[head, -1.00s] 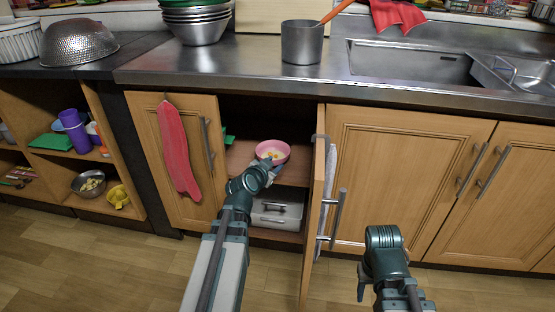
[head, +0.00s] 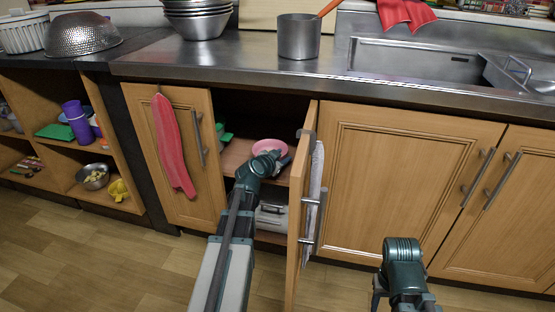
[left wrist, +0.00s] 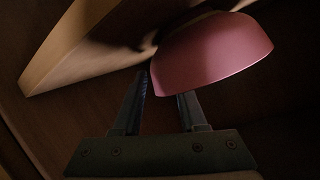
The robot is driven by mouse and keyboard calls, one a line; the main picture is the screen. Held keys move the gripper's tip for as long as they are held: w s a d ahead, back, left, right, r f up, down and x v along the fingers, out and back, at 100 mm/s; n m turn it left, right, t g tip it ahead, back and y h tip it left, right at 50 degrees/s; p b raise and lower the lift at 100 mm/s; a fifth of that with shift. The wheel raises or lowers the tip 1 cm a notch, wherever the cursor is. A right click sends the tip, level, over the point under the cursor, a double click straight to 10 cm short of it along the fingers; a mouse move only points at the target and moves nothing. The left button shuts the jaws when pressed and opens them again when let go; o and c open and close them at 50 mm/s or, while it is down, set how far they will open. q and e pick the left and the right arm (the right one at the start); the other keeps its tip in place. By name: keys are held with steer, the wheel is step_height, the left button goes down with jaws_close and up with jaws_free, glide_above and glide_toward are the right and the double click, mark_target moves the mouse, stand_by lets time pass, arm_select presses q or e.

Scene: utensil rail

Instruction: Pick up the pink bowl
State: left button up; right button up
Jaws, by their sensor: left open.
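The pink bowl (head: 268,146) stands on the shelf inside the open cabinet under the counter, partly hidden by my left arm. In the left wrist view the bowl (left wrist: 212,52) is close up and tilted in the picture. My left gripper (head: 281,158) is open at the bowl. In the left wrist view, one finger of the left gripper (left wrist: 164,88) is beside the bowl's left end, and the bowl hides the other finger's tip. I cannot tell whether either finger touches it. My right arm is low at the right; its fingers are not clear.
The open cabinet door (head: 303,220) stands edge-on just right of my left arm. The left door (head: 207,185) with a red cloth (head: 172,145) flanks the opening. A grey-white box (head: 273,217) sits below the shelf. The wooden edge (left wrist: 62,48) is close in the left wrist view.

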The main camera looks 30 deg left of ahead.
arm_select(q)
steer(key=shift+s, duration=0.1)
steer(key=shift+c, duration=0.3)
jaws_close()
steer(key=shift+r, duration=0.15)
step_height(320, 180, up, 10)
steer(key=p, duration=1)
